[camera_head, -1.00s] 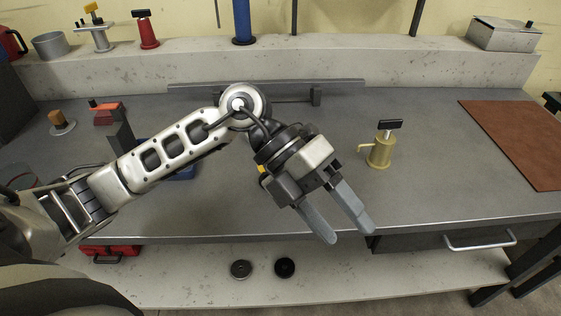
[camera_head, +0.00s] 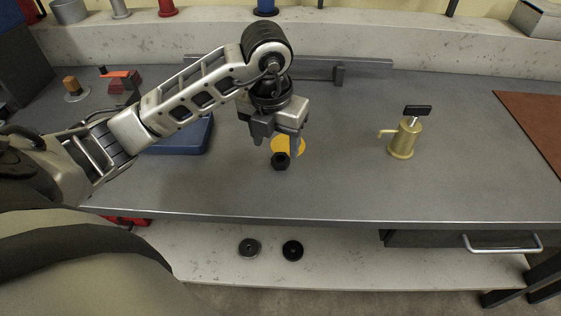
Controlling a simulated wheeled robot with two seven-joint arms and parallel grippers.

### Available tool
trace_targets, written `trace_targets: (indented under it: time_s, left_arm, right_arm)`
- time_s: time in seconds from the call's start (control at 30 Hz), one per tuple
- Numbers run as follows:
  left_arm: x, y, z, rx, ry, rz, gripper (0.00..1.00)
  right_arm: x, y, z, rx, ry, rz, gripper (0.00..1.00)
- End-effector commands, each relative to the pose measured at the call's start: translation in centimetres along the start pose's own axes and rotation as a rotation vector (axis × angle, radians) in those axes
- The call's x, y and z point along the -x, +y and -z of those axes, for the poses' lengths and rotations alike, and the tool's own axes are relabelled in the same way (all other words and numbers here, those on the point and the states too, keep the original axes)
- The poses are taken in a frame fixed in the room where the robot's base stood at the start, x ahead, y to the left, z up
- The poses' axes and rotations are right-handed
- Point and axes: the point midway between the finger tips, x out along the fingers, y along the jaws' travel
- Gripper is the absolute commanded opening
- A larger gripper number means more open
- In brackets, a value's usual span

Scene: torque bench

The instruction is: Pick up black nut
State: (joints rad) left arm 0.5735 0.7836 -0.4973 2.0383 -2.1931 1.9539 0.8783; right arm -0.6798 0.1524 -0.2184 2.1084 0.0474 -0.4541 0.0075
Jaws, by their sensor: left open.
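The black nut (camera_head: 281,161) sits on the grey workbench (camera_head: 330,190), at the front edge of a flat yellow disc (camera_head: 291,146). My left gripper (camera_head: 277,147) points down just above and behind the nut. Its jaws are apart with nothing held between them. The fingers hide part of the yellow disc. I cannot tell whether a fingertip touches the nut. My right gripper is not in the picture.
A brass oil can (camera_head: 404,138) with a black top stands to the right. A blue tray (camera_head: 185,138) lies behind my left forearm. The bench front is clear.

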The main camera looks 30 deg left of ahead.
Motion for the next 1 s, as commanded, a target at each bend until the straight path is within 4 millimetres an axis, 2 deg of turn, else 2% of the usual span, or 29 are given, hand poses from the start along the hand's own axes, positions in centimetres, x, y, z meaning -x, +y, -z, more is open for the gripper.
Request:
trace_targets:
  time_s: [0.17, 0.43, 0.73, 0.77, 0.9, 0.93, 1.0]
  left_arm:
    - [-1.2, -0.1, -0.2, 0.001, 0.004, 0.002, 0.59]
    - [-5.0, -0.2, -0.9, 0.0, 0.004, 0.001, 0.59]
    - [-5.6, -0.2, -0.9, -0.002, 0.0, 0.002, 0.59]
    - [-5.6, -0.2, -0.9, -0.002, 0.0, 0.002, 0.54]
    - [-5.6, -0.2, -0.9, -0.002, 0.0, 0.002, 0.15]
    - [-5.6, -0.2, -0.9, -0.002, 0.0, 0.002, 0.08]
    - [-5.6, -0.2, -0.9, -0.002, 0.0, 0.002, 0.08]
  right_arm:
    - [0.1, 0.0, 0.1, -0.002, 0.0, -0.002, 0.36]
    - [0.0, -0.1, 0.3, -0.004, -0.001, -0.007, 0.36]
    - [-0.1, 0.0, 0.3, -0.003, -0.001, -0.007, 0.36]
    - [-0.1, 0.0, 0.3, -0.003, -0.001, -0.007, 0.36]
    - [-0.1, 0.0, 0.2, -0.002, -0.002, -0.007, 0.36]
    - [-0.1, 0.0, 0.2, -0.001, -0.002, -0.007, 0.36]
    - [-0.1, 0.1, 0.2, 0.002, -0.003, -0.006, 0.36]
